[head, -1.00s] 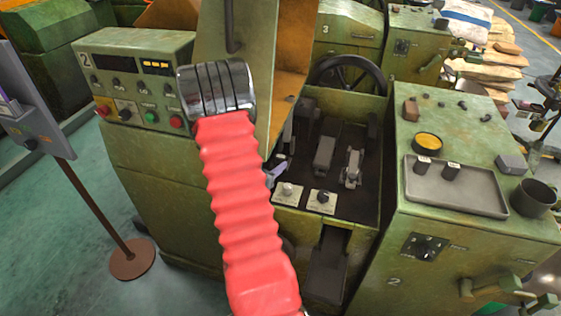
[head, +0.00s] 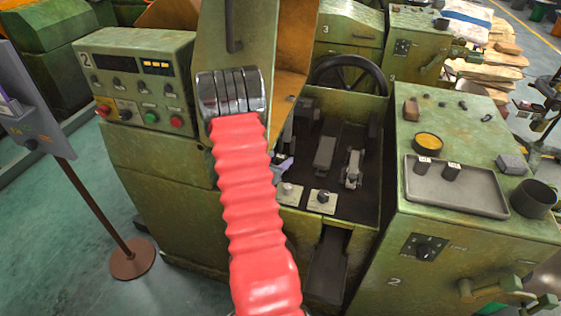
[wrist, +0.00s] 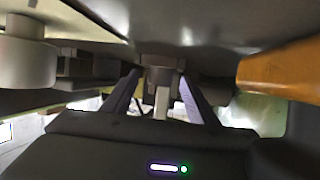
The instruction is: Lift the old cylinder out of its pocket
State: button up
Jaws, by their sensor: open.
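In the wrist view my gripper (wrist: 160,88) has its two dark fingers spread apart. A pale grey upright stem (wrist: 161,103), with a wider dark collar above it, shows between them. It may be the old cylinder, but I cannot tell for sure, nor whether a finger touches it. In the head view my arm and its red sleeve hide most of the gripper; only a small grey-purple part shows beside the sleeve, inside the open machine bay (head: 335,115). I cannot make out the pocket in either view.
A control box (head: 140,80) is at left. Machine walls closely surround the gripper.

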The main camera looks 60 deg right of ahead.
jog(key=shift+c, duration=0.3)
grip_shut()
jog(key=shift+r, duration=0.1)
dwell(0.4)
